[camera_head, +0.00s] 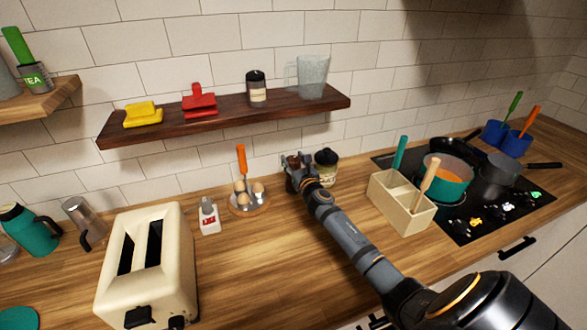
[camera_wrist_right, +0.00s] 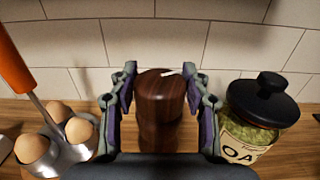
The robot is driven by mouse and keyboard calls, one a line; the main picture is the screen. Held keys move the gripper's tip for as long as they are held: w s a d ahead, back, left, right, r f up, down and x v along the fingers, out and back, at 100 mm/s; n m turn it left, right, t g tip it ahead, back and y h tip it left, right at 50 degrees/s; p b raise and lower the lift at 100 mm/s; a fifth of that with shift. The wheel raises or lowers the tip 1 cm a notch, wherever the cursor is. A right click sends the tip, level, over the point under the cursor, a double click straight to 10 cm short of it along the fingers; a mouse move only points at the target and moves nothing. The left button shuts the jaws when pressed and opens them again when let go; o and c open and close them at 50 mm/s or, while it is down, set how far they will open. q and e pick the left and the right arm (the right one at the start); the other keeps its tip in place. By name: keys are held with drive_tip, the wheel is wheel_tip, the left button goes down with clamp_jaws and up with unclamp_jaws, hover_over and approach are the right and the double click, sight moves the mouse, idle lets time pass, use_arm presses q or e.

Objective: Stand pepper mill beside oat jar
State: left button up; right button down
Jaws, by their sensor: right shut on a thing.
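The pepper mill (camera_wrist_right: 160,100) is a dark brown wooden cylinder, upright between the fingers of my right gripper (camera_wrist_right: 161,88) in the wrist view. The gripper is shut on it. In the head view the right gripper (camera_head: 294,168) is at the back of the counter and mostly covers the mill. The oat jar (camera_head: 327,167) has a black knobbed lid and stands just right of the gripper. In the wrist view the oat jar (camera_wrist_right: 256,112) is right of the mill with a small gap. The mill's base is hidden, so I cannot tell whether it touches the counter. My left gripper is out of view.
An egg holder (camera_head: 246,208) with several eggs and an orange-handled utensil is left of the gripper. A wooden utensil box (camera_head: 403,207) stands to the right, before the hob. A shelf (camera_head: 225,114) hangs above. A toaster (camera_head: 150,263) is at front left.

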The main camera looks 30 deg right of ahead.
drive_tip(key=shift+w+f, duration=0.15)
drive_tip(key=shift+f, duration=0.6)
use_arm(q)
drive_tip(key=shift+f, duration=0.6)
use_arm(e)
drive_tip(key=shift+f+b, duration=0.1)
drive_tip(key=shift+b, duration=0.3)
drive_tip(key=c, duration=0.6)
unclamp_jaws()
drive_tip(key=shift+f, duration=0.1)
drive_tip(key=shift+c, duration=0.2)
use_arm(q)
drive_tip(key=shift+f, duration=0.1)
